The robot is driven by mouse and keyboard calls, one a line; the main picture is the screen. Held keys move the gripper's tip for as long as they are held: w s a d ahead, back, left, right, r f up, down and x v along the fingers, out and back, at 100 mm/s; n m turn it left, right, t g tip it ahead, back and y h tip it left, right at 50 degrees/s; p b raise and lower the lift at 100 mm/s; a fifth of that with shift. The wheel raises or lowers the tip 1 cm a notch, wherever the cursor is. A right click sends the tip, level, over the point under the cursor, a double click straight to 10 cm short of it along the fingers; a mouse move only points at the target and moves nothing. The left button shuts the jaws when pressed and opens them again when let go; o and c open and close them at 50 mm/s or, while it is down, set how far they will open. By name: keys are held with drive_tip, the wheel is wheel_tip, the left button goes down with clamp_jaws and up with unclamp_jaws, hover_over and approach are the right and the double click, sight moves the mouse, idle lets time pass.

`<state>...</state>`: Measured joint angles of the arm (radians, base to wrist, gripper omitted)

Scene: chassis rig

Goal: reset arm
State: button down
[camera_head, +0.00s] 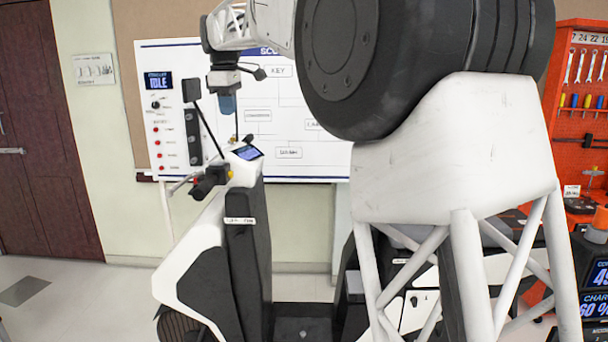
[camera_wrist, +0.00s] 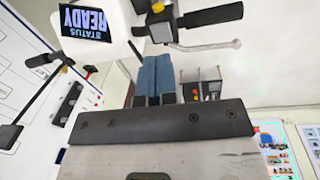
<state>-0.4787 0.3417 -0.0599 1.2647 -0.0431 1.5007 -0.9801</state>
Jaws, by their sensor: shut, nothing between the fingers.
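My gripper (camera_head: 228,108) hangs pointing down from my arm at the upper left of the head view, above the scooter's handlebar area. In the wrist view its two blue fingers (camera_wrist: 153,76) lie side by side, shut, with nothing held between them. The white and black scooter (camera_head: 240,235) stands below, with a small lit display (camera_head: 247,152) on top. In the wrist view the display (camera_wrist: 83,22) reads STATUS READY upside down. A black handlebar grip (camera_wrist: 212,15) with a silver lever shows beyond the fingers, apart from them as far as I can tell.
A whiteboard (camera_head: 280,145) with a chart hangs behind the scooter. A control strip with an IDLE screen (camera_head: 158,82) is at its left. An orange tool rack (camera_head: 582,120) stands at the right. A brown door (camera_head: 40,130) is at the far left. Open floor lies before it.

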drive_tip(key=s+d+f+m, duration=0.4)
drive_tip(key=s+d, duration=0.6)
drive_tip(key=d, duration=0.3)
drive_tip(key=s+d+f+m, duration=0.4)
drive_tip(key=s+d, duration=0.6)
drive_tip(key=d, duration=0.3)
drive_tip(key=s+d+f+m, duration=0.3)
drive_tip(key=s+d+f, duration=0.2)
drive_tip(key=s, duration=0.5)
drive_tip(key=s+d+f+m+t, duration=0.1)
drive_tip(key=s+d+f+m, duration=0.2)
drive_tip(key=s+f, duration=0.6)
drive_tip(key=s+d+f+m, duration=0.3)
drive_tip(key=s+d+f, duration=0.4)
drive_tip(key=s, duration=0.4)
drive_tip(key=shift+f, duration=0.6)
